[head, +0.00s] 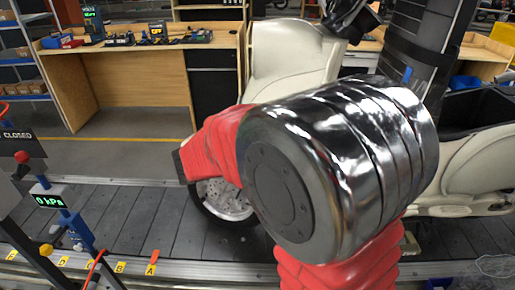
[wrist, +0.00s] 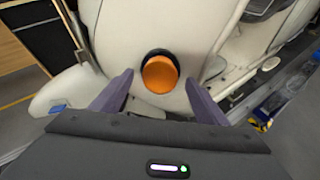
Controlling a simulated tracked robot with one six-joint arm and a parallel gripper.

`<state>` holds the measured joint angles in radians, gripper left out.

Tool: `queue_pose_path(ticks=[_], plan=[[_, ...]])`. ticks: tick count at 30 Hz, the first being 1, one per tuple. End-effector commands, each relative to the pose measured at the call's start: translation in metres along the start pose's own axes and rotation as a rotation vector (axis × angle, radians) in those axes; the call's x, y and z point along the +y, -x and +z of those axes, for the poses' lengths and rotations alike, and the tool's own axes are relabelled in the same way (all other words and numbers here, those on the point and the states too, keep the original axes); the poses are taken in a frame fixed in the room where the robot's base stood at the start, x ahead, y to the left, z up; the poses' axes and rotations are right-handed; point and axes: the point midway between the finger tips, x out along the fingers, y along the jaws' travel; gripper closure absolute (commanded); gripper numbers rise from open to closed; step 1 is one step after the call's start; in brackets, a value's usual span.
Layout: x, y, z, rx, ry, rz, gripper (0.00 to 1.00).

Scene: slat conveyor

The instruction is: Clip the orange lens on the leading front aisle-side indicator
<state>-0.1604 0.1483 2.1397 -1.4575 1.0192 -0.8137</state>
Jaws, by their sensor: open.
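The orange lens (wrist: 160,74) is round and sits at the black round indicator housing (wrist: 150,54) on a cream scooter panel (wrist: 125,30) in the wrist view. A dark rim shows along its upper edge; whether it is fully clipped in cannot be told. My gripper (wrist: 159,78) is open, its two purple-grey fingers left and right of the lens, with visible gaps on both sides. In the head view the cream scooter (head: 290,62) stands on the conveyor, its front wheel (head: 226,200) partly behind my arm. The lens and my fingertips cannot be made out there.
The slatted conveyor (head: 130,212) is bare to the left of the wheel. Another cream scooter body (head: 470,175) stands at the right. A wooden workbench (head: 150,75) is behind. A pressure display post (head: 50,200) and lettered yellow tags (head: 120,268) line the near left edge.

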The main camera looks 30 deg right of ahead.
Motion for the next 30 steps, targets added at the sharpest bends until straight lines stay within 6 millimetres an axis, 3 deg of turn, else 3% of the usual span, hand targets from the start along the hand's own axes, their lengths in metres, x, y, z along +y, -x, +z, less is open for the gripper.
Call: queue_pose_path(ticks=[8,30], plan=[[0.001,0.016,0.000,0.000,0.000,0.003,0.33],[0.003,0.122,-0.001,0.000,0.000,0.003,0.33]])
